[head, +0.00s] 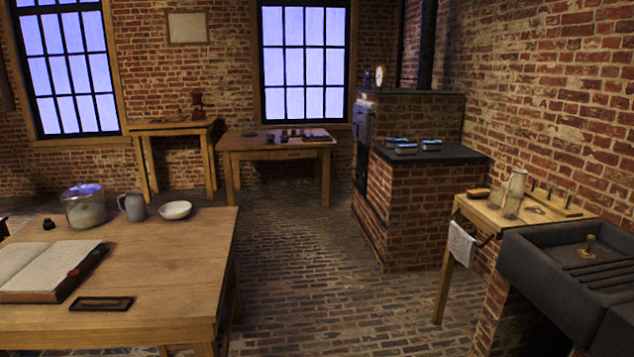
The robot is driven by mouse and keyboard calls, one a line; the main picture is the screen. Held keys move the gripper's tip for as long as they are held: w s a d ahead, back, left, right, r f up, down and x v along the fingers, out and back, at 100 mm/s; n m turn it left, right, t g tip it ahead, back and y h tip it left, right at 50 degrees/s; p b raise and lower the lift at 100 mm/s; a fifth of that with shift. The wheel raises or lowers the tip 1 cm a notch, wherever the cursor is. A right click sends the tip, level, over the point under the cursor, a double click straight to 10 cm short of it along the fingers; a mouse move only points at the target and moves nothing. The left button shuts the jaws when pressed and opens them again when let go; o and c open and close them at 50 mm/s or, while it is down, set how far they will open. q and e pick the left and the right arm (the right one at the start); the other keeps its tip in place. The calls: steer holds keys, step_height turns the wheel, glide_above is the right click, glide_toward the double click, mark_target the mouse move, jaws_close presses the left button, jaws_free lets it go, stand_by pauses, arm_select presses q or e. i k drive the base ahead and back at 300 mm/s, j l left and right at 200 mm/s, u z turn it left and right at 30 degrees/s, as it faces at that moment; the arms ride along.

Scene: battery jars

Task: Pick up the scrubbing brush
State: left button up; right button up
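A small brown block-shaped thing (478,193), which looks like the scrubbing brush, lies at the left back of the small wooden side table (487,212). The side table stands by the right wall, beside the dark stone sink (545,262). The thing is too small in view to make out bristles. A pale jug (516,183) and a glass jar (512,206) stand to its right. Neither of my grippers is in view.
A large wooden table (175,262) at the left bears an open book (45,268), a glass jar (84,208), a grey mug (133,207) and a white bowl (175,210). A brick stove (425,205) stands behind the side table. The brick floor (335,290) between is clear.

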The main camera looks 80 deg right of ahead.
mark_target(481, 193)
steer(key=z, duration=3.75)
